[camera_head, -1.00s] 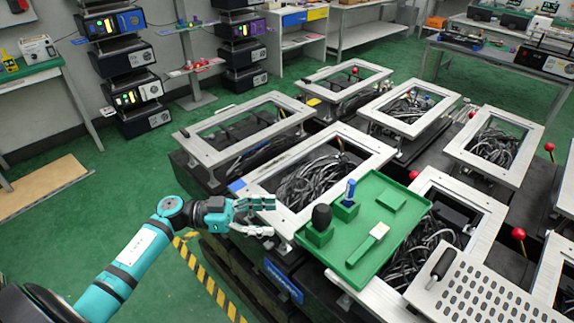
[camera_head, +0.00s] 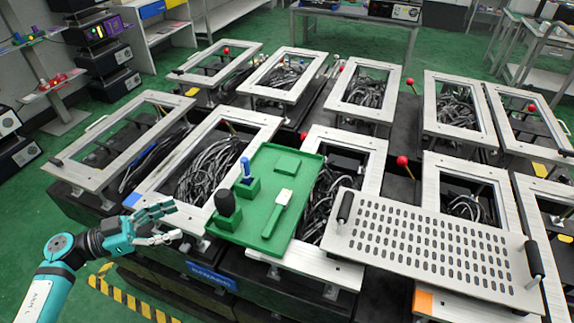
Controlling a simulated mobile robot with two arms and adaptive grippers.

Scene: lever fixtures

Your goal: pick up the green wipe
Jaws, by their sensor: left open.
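A flat green square piece, which looks like the green wipe (camera_head: 288,165), lies at the far end of the green tray (camera_head: 255,227). Its colour nearly matches the tray. The tray also holds a white-and-green scraper-like tool (camera_head: 277,212), a black-handled tool (camera_head: 225,203) and a blue tool (camera_head: 246,169) upright in green holders. My left gripper (camera_head: 172,224) is open and empty. It is left of the tray, near the front edge of a metal frame, apart from the wipe. My right gripper is out of view.
The tray rests across metal frames with cables inside (camera_head: 207,172). A perforated metal plate (camera_head: 430,245) with black handles lies to the right of the tray. Red-knobbed levers (camera_head: 402,160) stand among the frames. Green floor is open at the left.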

